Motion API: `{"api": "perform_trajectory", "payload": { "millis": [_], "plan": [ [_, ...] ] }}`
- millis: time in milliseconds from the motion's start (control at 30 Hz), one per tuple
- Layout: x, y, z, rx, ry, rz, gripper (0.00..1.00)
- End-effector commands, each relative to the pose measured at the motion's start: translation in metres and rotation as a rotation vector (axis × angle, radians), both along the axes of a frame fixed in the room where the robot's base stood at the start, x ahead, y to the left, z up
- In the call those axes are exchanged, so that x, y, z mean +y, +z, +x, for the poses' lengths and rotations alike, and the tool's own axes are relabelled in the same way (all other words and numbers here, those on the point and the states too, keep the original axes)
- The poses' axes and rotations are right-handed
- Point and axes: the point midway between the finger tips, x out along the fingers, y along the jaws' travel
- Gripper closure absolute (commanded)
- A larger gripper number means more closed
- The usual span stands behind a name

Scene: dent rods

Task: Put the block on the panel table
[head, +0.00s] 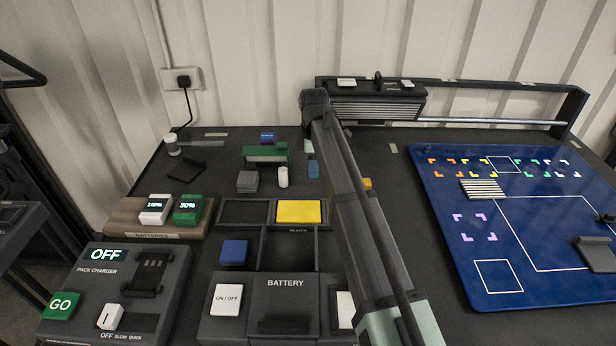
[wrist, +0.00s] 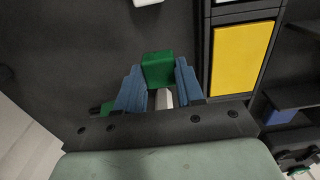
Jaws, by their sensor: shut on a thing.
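A green block (wrist: 158,70) sits between the two blue fingers of my gripper (wrist: 160,82) in the wrist view, and the fingers are shut on it. In the head view my arm crosses the picture. A blue finger of my gripper (head: 313,168) shows just left of the arm, over the back middle of the dark table (head: 395,165). The held block is hidden there. How far it is above the table is unclear. The dark table carries control panels at its front.
A green bracket-like piece (head: 265,152), grey block (head: 247,181) and white cylinder (head: 283,178) stand left of my gripper. A blue marked board (head: 450,265) lies right.

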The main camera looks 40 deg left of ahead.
Motion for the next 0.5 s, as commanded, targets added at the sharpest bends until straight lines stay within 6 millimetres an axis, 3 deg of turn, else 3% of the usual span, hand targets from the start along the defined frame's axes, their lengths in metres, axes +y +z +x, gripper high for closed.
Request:
{"api": "perform_trajectory", "payload": {
  "millis": [500],
  "plan": [
    [0.0,-0.049,0.0,0.0,0.001,0.0,0.92]
  ]
}}
